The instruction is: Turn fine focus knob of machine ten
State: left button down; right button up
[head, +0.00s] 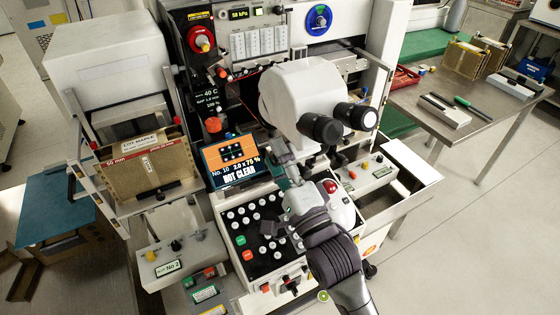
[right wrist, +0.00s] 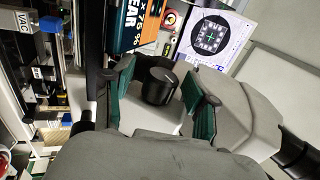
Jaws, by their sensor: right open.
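The machine's screen (head: 236,160) reads "No. 10", "2.0 x 75 %" and "NOT CLEAR". Its white microscope (head: 302,95) with black eyepieces stands above the keypad panel. My right gripper (head: 287,163) reaches up to the left underside of the microscope. In the right wrist view a black round knob (right wrist: 158,86) with a light index mark sits between the green-padded fingers of the right gripper (right wrist: 160,100). The fingers are open, one on each side, with a gap visible. In the head view I cannot make out this knob behind the gripper. My left gripper is not in view.
The keypad panel (head: 252,240) lies under my right arm. A small control box with knobs (head: 365,173) is to the right. Part of the screen (right wrist: 146,22) and a monitor with a chip pattern (right wrist: 212,38) show close beyond the fingers. A magazine rack (head: 150,165) stands left.

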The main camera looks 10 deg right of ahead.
jog(key=v, duration=1.2)
jog(key=p+x, duration=1.1)
jog(key=p, duration=0.3)
jog(key=shift+r, duration=0.15)
jog(key=shift+w+a+p, duration=0.2)
jog(key=shift+w+p, duration=0.15)
jog(key=shift+w, duration=0.15)
